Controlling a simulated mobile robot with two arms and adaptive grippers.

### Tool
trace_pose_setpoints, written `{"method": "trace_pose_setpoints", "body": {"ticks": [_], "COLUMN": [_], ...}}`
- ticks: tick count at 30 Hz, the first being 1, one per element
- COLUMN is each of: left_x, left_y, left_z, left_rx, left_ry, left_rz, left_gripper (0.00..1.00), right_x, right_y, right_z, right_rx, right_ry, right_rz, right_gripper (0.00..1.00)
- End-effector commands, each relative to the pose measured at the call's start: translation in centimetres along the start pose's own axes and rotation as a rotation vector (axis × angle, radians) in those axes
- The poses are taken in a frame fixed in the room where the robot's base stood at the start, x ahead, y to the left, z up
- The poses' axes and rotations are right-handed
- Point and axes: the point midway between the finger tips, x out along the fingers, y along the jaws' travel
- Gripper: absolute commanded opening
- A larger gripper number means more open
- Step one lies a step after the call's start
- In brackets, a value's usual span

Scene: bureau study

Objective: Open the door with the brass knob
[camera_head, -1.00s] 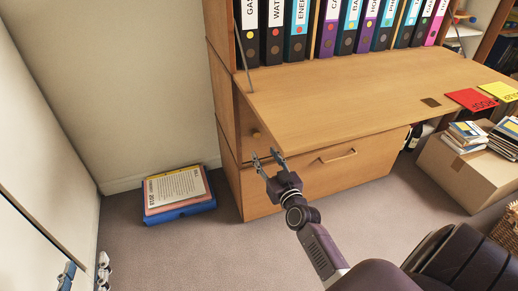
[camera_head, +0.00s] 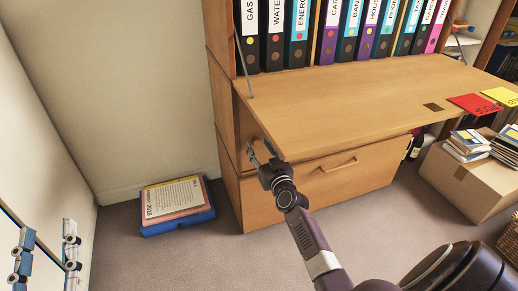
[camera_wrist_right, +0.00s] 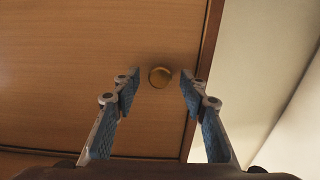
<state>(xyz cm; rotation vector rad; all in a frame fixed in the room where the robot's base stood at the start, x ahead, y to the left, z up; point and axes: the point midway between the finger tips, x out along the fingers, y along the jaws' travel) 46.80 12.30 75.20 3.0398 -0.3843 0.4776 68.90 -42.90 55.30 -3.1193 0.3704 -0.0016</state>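The wooden door (camera_wrist_right: 70,60) fills most of the right wrist view. Its small round brass knob (camera_wrist_right: 160,77) sits near the door's right edge there. My right gripper (camera_wrist_right: 160,84) is open, its blue-padded fingers on either side of the knob with gaps showing. I cannot tell how far the tips are from the door. In the head view, my right gripper (camera_head: 262,151) is at the door below the desk board, and it hides the knob. My left gripper (camera_head: 46,250) is at the lower left, open and empty, away from the cabinet.
The desk board (camera_head: 350,100) juts out above the door. A drawer front (camera_head: 310,185) with a handle lies below. A cardboard box (camera_head: 465,185) stands at right. Carpet between is clear.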

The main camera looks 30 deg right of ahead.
Motion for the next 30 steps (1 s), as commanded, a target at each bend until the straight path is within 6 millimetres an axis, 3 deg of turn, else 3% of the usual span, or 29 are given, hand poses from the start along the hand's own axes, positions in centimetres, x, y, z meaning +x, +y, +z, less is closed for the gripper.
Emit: {"method": "trace_pose_setpoints", "body": {"ticks": [10, 21, 30], "left_x": [0.02, 0.02, 0.01], "left_y": [0.05, 0.04, 0.03], "left_z": [-0.39, -0.35, -0.31], "left_rx": [-0.001, 0.000, -0.001], "left_ry": [0.017, 0.016, 0.016], "left_rz": [0.001, 0.001, 0.000], "left_gripper": [0.40, 0.40, 0.40], "right_x": [0.19, 0.17, 0.19], "right_y": [0.01, 0.01, 0.02], "right_z": [0.04, 0.04, 0.07], "right_rx": [0.000, -0.001, -0.001], "right_ry": [-0.001, -0.001, -0.001], "right_rz": [0.000, 0.000, 0.000], "right_gripper": [0.40, 0.00, 0.00]}}
